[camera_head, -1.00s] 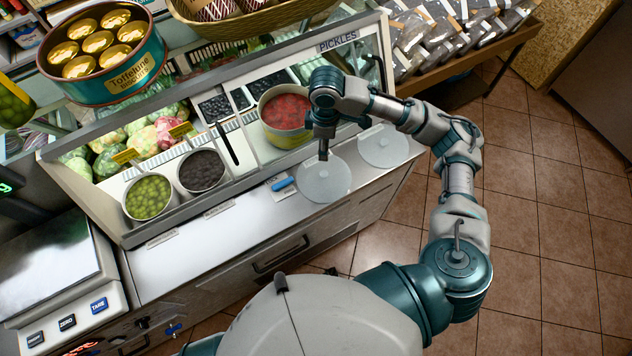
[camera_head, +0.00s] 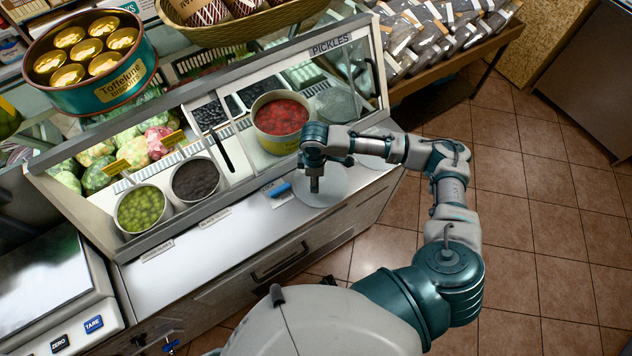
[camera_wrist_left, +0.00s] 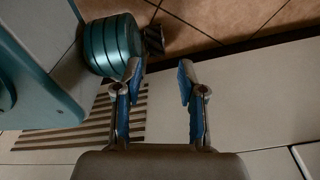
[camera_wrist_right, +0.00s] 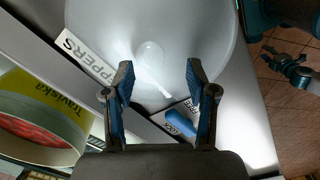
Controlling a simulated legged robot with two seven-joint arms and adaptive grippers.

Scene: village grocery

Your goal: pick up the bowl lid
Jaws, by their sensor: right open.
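A round translucent lid (camera_head: 328,190) with a small knob lies flat on the steel counter, in front of the bowl of red peppers (camera_head: 280,112). My right gripper (camera_head: 314,190) points down over this lid and is empty. In the right wrist view the lid (camera_wrist_right: 200,30) fills the top, and its pale knob (camera_wrist_right: 150,54) shows just beyond the open fingertips (camera_wrist_right: 158,72). I cannot tell whether the fingertips touch the lid.
Bowls of green olives (camera_head: 140,208) and dark olives (camera_head: 196,179) stand in the case. The front counter (camera_head: 190,255) is mostly clear.

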